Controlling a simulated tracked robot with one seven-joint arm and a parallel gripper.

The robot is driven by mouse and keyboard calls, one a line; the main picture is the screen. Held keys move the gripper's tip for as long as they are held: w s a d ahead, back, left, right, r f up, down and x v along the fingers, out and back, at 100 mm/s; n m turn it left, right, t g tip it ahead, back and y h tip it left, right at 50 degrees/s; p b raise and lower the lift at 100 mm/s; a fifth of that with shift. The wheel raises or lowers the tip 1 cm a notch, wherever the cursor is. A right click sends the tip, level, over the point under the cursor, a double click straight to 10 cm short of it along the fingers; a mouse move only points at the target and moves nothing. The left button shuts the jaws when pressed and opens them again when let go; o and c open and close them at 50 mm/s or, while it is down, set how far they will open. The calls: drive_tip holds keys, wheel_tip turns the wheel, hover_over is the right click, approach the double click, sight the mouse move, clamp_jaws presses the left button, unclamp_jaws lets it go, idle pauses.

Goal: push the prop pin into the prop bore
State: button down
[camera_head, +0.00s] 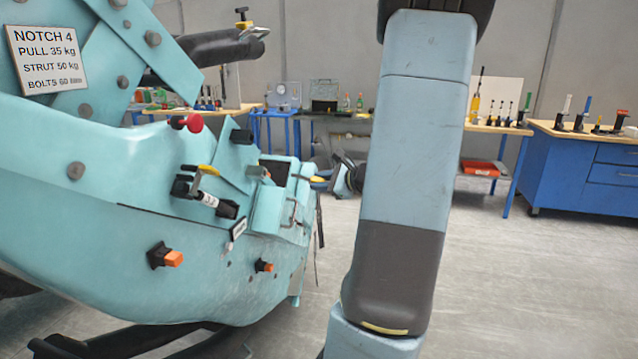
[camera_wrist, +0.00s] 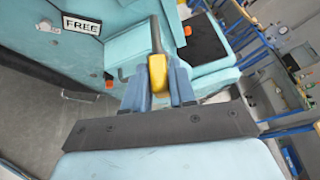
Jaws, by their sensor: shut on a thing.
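In the wrist view, my gripper (camera_wrist: 158,84) has its two blue fingers shut on the prop pin (camera_wrist: 157,70). The pin has a yellow grip between the fingers and a dark grey shaft pointing away from me. The shaft lies in front of the teal body of the coaster train (camera_wrist: 130,50). I cannot make out the prop bore, or whether the shaft tip touches anything. In the head view, my arm covers much of the middle, and I cannot clearly make out the gripper there. The teal train (camera_head: 90,220) fills the left side.
A FREE sign (camera_wrist: 82,23) and a dark recessed panel (camera_wrist: 203,40) are on the train. In the head view, a red knob (camera_head: 190,123), a yellow-handled lever (camera_head: 207,170) and orange-tipped fittings (camera_head: 172,258) stick out. A blue cabinet (camera_head: 580,165) stands right; the floor before it is clear.

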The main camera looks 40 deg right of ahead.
drive_tip(key=shift+r, duration=0.1)
drive_tip(key=s+a+r, duration=0.1)
drive_tip(key=a+r, duration=0.2)
drive_tip(key=r, duration=0.3)
drive_tip(key=s+a+r+n+h, duration=0.1)
drive_tip(key=a+r, duration=0.2)
drive_tip(key=r, duration=0.4)
drive_tip(key=shift+s+r+n+g+h, duration=0.15)
drive_tip(key=shift+s+n+g+h, duration=0.15)
drive_tip(key=shift+w+a, duration=0.9)
drive_tip(key=shift+w, duration=0.25)
drive_tip(key=shift+w+a, duration=0.9)
drive_tip(key=shift+w, duration=0.2)
drive_tip(key=shift+w+a, duration=0.95)
drive_tip(key=shift+w, duration=0.25)
drive_tip(key=shift+w+a, duration=0.9)
drive_tip(key=shift+w, duration=0.25)
idle(1.4)
drive_tip(key=c, duration=0.8)
unclamp_jaws()
drive_tip(key=shift+c, duration=0.2)
